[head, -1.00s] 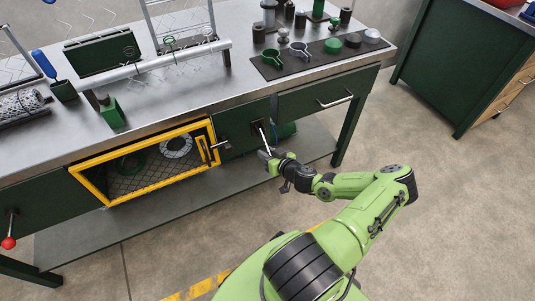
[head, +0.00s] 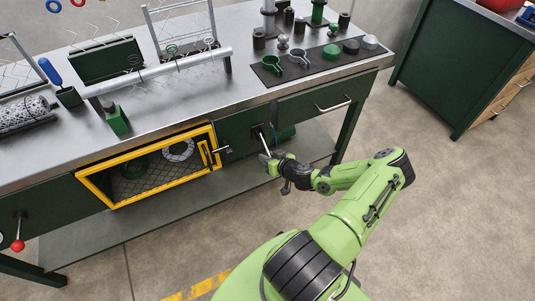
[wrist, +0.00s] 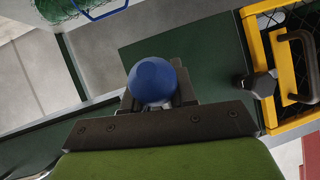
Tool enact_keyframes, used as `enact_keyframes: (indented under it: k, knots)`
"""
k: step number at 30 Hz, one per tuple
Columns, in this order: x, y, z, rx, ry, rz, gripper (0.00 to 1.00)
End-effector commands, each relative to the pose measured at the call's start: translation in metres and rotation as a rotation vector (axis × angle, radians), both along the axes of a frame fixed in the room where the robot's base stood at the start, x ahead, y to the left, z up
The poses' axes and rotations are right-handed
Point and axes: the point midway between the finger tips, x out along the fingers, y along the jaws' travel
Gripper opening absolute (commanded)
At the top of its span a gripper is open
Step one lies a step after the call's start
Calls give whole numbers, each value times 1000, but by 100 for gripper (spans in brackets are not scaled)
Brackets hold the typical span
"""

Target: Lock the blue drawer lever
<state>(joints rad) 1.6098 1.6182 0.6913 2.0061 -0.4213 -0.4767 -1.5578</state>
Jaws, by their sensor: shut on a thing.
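The blue drawer lever shows in the wrist view as a round blue knob (wrist: 153,78) between the dark fingers of my gripper (wrist: 157,98). My gripper is shut on this knob. In the head view, my gripper (head: 267,161) is at the outer end of the lever's thin metal rod (head: 263,141), and the knob itself is hidden there. The rod sticks out and down from a dark slot in a green front panel (head: 236,131) under the workbench top. The panel lies between the yellow-framed mesh door and the right drawer.
The yellow mesh door (head: 150,198) with a dark handle is just left of the lever. A drawer with a metal handle (head: 333,106) is on the right. A red-knobbed lever (head: 17,245) is at far left. Open floor (head: 440,220) lies to the right.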

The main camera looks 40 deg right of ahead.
Motion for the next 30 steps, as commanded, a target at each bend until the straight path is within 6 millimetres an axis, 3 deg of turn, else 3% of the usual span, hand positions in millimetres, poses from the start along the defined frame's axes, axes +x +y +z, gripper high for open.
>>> enact_keyframes:
  k: [9,30]
  knots:
    - [-13,4,29,65,273,11,0]
    - [-22,6,70,250,875,-2,0]
